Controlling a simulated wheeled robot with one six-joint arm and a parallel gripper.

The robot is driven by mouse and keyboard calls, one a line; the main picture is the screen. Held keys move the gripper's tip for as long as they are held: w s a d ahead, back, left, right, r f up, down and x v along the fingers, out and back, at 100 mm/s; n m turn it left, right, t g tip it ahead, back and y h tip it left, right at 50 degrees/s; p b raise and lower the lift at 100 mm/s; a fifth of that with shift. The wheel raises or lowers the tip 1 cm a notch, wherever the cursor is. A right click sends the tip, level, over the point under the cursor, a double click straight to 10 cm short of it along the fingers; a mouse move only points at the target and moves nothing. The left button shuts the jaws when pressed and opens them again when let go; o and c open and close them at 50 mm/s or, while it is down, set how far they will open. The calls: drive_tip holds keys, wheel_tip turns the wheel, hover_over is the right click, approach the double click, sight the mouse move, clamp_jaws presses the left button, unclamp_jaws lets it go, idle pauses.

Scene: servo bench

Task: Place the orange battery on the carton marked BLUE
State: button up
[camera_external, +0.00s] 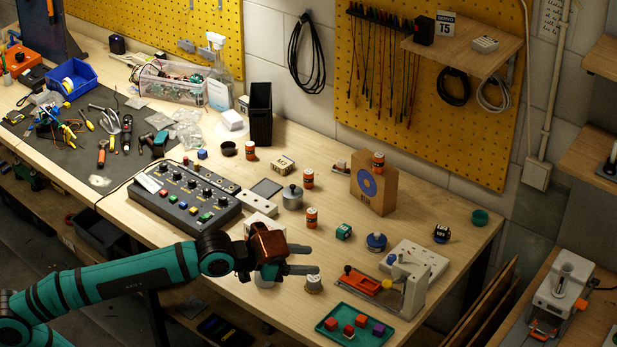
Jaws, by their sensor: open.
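The carton (388,190) is a brown box with a blue disc on its front and small lettering under it that is hard to read. An orange battery (378,162) with dark bands stands upright on its top. Similar orange batteries stand on the bench: one (311,218) left of the carton and nearest my gripper, one (308,179) behind it, and one (250,150) farther back. My gripper (312,259) is open and empty near the bench's front edge, its fingers pointing right, apart from the batteries and the carton.
A small silver-topped object (313,284) is close by my fingertips. A black control box (187,199) lies left, a metal pot (292,198) behind. A green block (343,232), a blue round piece (376,242), a red-and-white fixture (405,285) and a green tray (338,338) lie right.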

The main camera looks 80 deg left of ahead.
drive_tip(key=s+d+f+m+t+h, duration=0.1)
drive_tip(key=s+d+f+t, duration=0.2)
drive_tip(key=s+f, duration=0.6)
drive_tip(key=shift+s+d+h, duration=0.4)
drive_tip(key=shift+s+d, duration=0.65)
drive_tip(key=shift+d, duration=0.1)
drive_tip(key=shift+o, duration=0.4)
drive_tip(key=shift+r, duration=0.1)
idle(0.4)
